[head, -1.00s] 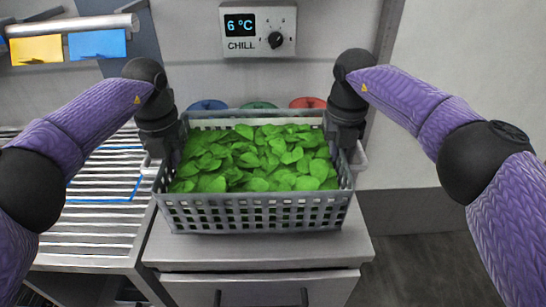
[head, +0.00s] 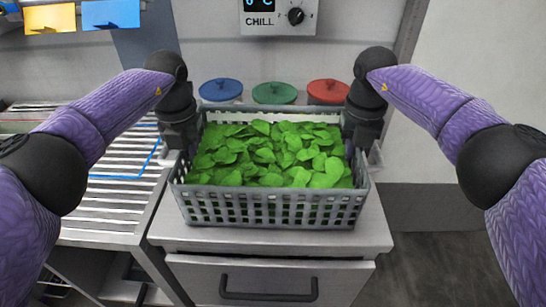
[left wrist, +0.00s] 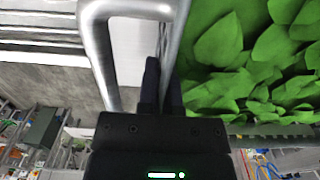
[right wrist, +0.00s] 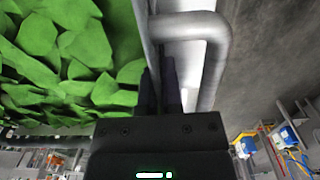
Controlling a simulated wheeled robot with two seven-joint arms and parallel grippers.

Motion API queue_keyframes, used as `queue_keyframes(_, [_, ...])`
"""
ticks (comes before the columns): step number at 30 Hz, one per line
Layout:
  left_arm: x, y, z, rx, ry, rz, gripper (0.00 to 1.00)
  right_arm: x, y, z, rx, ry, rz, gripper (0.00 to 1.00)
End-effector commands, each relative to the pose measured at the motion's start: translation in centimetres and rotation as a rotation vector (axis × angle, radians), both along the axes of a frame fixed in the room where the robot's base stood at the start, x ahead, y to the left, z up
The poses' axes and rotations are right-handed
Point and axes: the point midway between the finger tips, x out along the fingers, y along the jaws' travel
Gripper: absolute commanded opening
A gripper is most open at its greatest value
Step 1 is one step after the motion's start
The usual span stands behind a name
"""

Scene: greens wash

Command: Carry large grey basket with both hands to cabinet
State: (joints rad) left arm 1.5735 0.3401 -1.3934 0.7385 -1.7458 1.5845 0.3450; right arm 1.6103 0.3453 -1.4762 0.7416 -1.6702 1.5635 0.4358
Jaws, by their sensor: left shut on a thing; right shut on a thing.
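The large grey basket (head: 270,209), full of green leaves (head: 270,155), is level over the top of the grey cabinet (head: 350,240). I cannot tell whether it touches the top.
Blue (head: 220,90), green (head: 274,93) and red (head: 328,92) lidded pots stand behind the basket. A chill control box (head: 278,17) is on the wall above. A slatted rack (head: 110,205) is at left. Open floor (head: 440,265) is at right.

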Motion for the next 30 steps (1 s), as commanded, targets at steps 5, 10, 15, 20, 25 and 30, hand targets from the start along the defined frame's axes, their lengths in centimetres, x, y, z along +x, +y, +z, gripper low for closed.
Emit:
queue_keyframes(5, [0.0, 0.0, -0.5, 0.0, 0.002, 0.0, 0.3, 0.0, 0.0, -0.5, 0.0, 0.002, 0.0, 0.31])
queue_keyframes(10, [0.0, 0.0, -0.5, 0.0, 0.002, 0.0, 0.4, 0.0, 0.0, -0.5, 0.0, 0.002, 0.0, 0.41])
queue_keyframes(15, [0.0, 0.0, -0.3, 0.0, 0.001, 0.0, 0.4, 0.0, 0.0, -0.5, 0.0, 0.002, 0.0, 0.41])
queue_keyframes(20, [0.0, 0.0, 2.9, 0.0, -0.003, 0.0, 0.4, 0.0, 0.0, -0.5, 0.0, 0.002, 0.0, 0.41])
queue_keyframes(25, [0.0, 0.0, 7.7, 0.0, -0.002, 0.002, 0.4, 0.0, 0.0, -0.5, 0.0, 0.002, 0.0, 0.41])
queue_keyframes(30, [-0.1, 0.0, 10.8, 0.001, 0.001, 0.002, 0.4, 0.0, 0.0, -0.5, 0.0, 0.002, 0.0, 0.41])
